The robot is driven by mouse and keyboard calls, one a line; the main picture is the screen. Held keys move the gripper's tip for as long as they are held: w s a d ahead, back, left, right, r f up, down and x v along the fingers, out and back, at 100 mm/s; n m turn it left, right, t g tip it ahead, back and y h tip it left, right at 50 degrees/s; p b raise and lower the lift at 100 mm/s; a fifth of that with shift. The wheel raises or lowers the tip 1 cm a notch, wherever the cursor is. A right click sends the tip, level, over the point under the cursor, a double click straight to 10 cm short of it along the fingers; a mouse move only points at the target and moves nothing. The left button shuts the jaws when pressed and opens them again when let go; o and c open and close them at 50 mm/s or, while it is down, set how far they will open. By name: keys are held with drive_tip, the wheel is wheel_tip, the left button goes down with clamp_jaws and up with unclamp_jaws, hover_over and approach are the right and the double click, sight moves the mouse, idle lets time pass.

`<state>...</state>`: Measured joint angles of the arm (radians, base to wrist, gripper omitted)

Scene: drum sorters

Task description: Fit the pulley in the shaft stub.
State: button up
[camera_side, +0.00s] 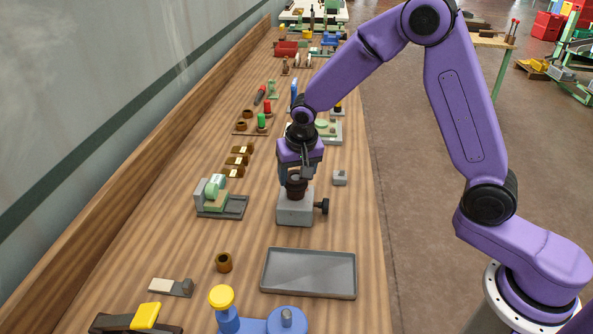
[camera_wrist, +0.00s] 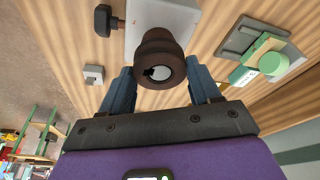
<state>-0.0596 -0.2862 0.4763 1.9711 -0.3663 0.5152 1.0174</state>
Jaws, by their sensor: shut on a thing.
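The dark brown flanged pulley (camera_side: 296,188) is between the fingers of my gripper (camera_side: 297,178), which is shut on it. In the wrist view, the pulley (camera_wrist: 160,42) sits between the two blue fingers of my gripper (camera_wrist: 161,74), with its round bore facing the camera. Something pale shows inside the bore. A grey block with a black side knob, seemingly the shaft stub's base (camera_side: 294,212), is directly below the pulley and also shows in the wrist view (camera_wrist: 178,12). The stub itself is hidden, and I cannot tell whether the pulley touches the block.
A grey fixture with a green part (camera_side: 216,193) stands left of the block. A small grey block (camera_side: 340,177) is to the right. An empty grey tray (camera_side: 308,273), a brown ring (camera_side: 224,262) and a blue-and-yellow device (camera_side: 222,298) are in front. Bare bench lies between them.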

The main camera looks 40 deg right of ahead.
drive_tip(key=o, duration=1.4)
drive_tip(key=v, duration=1.7)
drive_tip(key=shift+r, duration=0.3)
drive_tip(key=s+d+f+n+g, duration=0.1)
drive_tip(key=s+n, duration=0.4)
drive_tip(key=s, duration=0.5)
drive_tip(key=s+d+f+n+g+y, duration=0.1)
drive_tip(key=s+d+f+n, duration=0.2)
drive_tip(key=s+n, duration=0.3)
drive_tip(key=s+d+f+n, duration=0.3)
drive_tip(key=s+f+n, duration=0.1)
drive_tip(key=s, duration=1)
drive_tip(key=shift+s+f+n+g+y, duration=0.2)
drive_tip(key=shift+s+n+g+y, duration=0.15)
drive_tip(key=shift+n, duration=0.55)
